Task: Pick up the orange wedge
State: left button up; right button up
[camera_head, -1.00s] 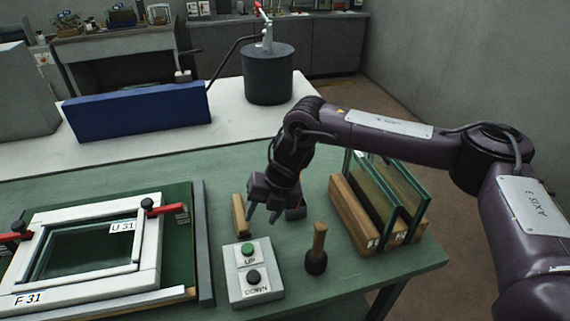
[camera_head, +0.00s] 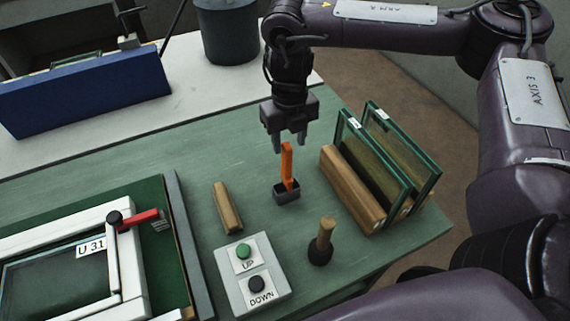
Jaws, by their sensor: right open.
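The orange wedge (camera_head: 287,164) stands upright in a small dark holder (camera_head: 287,193) on the green table. My right gripper (camera_head: 290,143) points down just above the wedge. Its two fingers are apart, near the wedge's top end, and nothing is held. Whether the fingers reach down past the wedge's top is hard to tell. My left gripper is not in view.
A wooden block (camera_head: 227,208) lies left of the holder. A control box (camera_head: 252,277) and a wooden-handled tool (camera_head: 322,240) stand in front. Glass panes (camera_head: 385,160) in a wooden rack (camera_head: 352,188) stand to the right. A clamped white frame (camera_head: 125,255) is at left.

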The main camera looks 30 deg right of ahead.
aim_at(287, 156)
jog(key=shift+s+f, duration=0.15)
jog(key=shift+f, duration=0.25)
jog(key=f, duration=0.5)
jog(key=shift+a, duration=0.25)
jog(key=shift+r, duration=0.1)
grip_shut()
